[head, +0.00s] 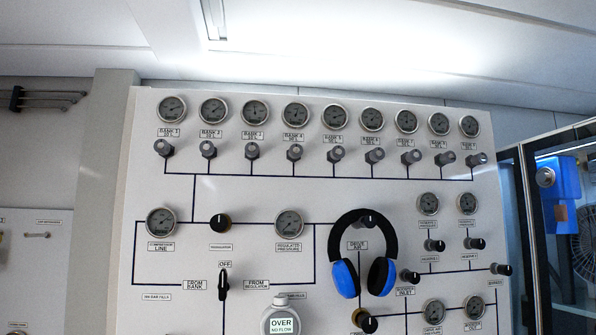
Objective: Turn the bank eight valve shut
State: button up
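The bank eight valve (445,159) is a small dark knob with a grey cap in the upper row of the white panel (330,198). It is second from the right end of that row. Its gauge (439,124) and a small label (438,143) are just above it. The label's text is too small to read surely, so I place it by its order in the row. I cannot tell from here whether the valve is open or shut. My gripper is not in view.
The last valve (476,159) and another bank valve (410,157) flank it closely. Blue headphones (347,275) hang on the panel lower down. A grey device reading OVER (283,323) is at the bottom. A glass-fronted cabinet (560,230) stands at the right.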

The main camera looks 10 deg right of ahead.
aim_at(449, 158)
jog(key=z, duration=1.15)
